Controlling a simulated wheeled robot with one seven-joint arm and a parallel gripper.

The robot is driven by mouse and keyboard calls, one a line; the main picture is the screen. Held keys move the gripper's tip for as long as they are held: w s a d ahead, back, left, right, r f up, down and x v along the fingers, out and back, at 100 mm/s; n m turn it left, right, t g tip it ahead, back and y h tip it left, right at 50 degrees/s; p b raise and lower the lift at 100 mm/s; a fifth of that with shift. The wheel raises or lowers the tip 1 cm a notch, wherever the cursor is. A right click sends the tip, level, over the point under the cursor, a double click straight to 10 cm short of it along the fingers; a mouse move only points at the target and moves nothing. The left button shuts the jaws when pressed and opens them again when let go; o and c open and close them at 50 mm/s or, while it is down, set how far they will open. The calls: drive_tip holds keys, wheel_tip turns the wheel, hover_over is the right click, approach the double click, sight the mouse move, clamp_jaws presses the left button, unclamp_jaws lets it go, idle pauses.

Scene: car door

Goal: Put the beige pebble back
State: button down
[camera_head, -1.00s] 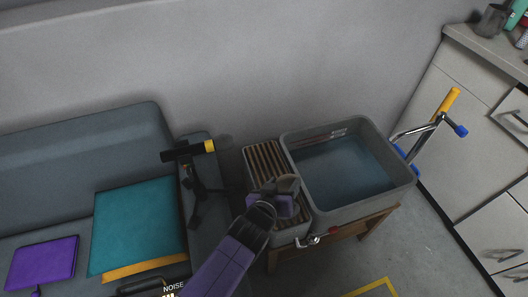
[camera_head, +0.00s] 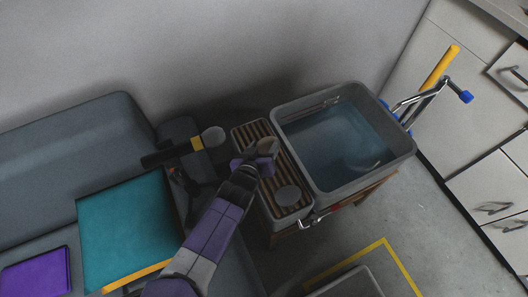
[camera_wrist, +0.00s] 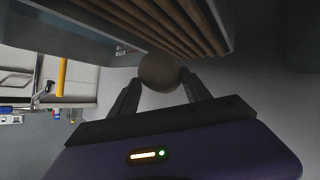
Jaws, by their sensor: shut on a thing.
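The beige pebble (camera_wrist: 160,72) sits between the two fingertips of my gripper (camera_wrist: 160,82) in the wrist view, and my gripper is shut on it. In the head view my gripper (camera_head: 258,157) is over the upper part of the slatted rack (camera_head: 253,133), with the pebble (camera_head: 268,146) at its tip. In the wrist view brown slats (camera_wrist: 170,25) fill the top, close to the pebble. I cannot tell whether the pebble touches them.
A grey tub (camera_head: 404,157) of water adjoins the rack on the right. A black tool with a yellow band (camera_head: 197,143) is to the left, by a couch (camera_head: 75,140). White cabinets (camera_head: 440,100) stand at the right.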

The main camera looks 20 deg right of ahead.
drive_tip(key=shift+f, duration=1.7)
drive_tip(key=shift+f, duration=0.1)
drive_tip(key=shift+c, duration=2.4)
unclamp_jaws()
drive_tip(key=shift+b, duration=0.3)
drive_tip(key=shift+s, duration=0.1)
drive_tip(key=p+v, duration=0.1)
drive_tip(key=v, duration=1.1)
